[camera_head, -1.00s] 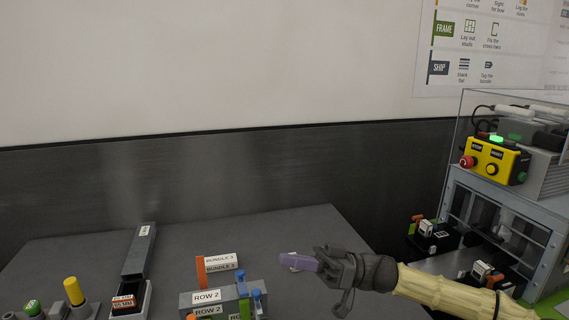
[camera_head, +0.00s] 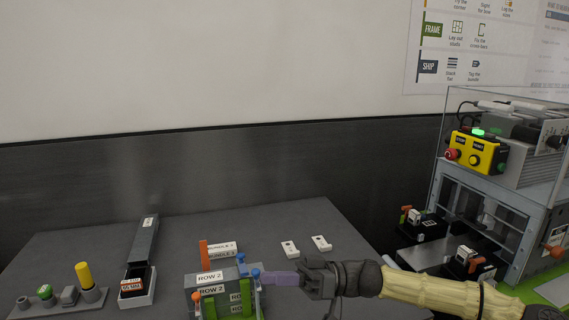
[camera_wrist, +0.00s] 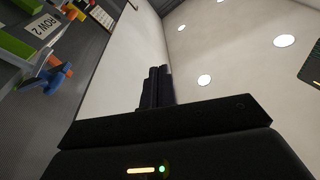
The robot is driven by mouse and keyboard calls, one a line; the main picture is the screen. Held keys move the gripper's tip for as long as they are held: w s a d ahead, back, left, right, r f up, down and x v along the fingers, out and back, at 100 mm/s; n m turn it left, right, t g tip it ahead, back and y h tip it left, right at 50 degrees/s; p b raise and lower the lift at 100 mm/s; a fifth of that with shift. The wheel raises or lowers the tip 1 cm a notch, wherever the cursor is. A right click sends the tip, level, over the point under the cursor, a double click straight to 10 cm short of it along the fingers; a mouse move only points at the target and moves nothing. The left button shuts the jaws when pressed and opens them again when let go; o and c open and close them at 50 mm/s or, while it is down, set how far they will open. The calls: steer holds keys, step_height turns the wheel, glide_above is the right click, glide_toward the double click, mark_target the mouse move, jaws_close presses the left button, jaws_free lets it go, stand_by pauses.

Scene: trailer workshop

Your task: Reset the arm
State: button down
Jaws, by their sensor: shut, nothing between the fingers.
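My gripper (camera_head: 268,278) reaches in from the lower right of the head view. Its purple fingers point left, level with the table and close to the right side of the ROW 2 block. Its fingers are shut with nothing between them. In the wrist view my gripper (camera_wrist: 155,72) shows as dark fingers held together, pointing at the wall and ceiling. I cannot tell whether it touches the ROW 2 block (camera_head: 207,278).
The grey table (camera_head: 90,250) holds a BUNDLE 3 holder (camera_head: 222,249), white tags (camera_head: 289,248), a long grey box (camera_head: 143,240) and a button stand (camera_head: 83,276). A machine with a yellow control box (camera_head: 477,151) stands at the right. Above the table is clear.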

steer(key=s+a+f+m+h, duration=0.2)
steer(key=s+a+f+h, duration=0.25)
steer(key=f, duration=0.55)
steer(key=s+d+f+m+h, duration=0.2)
steer(key=f+h, duration=0.2)
steer(key=f, duration=0.3)
steer(key=s+d+f+m+h, duration=0.2)
steer(key=s+f+h, duration=0.15)
steer(key=f, duration=0.25)
steer(key=d+r+m+t+h, duration=0.3)
steer(key=d+m+h, duration=0.15)
steer(key=d, duration=0.45)
steer(key=d+r+m+t+h, duration=0.3)
steer(key=d+m+t+h, duration=0.15)
steer(key=d, duration=0.35)
step_height(320, 180, down, 10)
steer(key=r+y+b, duration=0.1)
steer(key=b, duration=0.9)
step_height(320, 180, up, 13)
steer(key=p, duration=1.3)
steer(key=shift+s+d+f+g, duration=0.2)
steer(key=shift+s+d+g, duration=0.05)
steer(key=shift+s+g, duration=0.15)
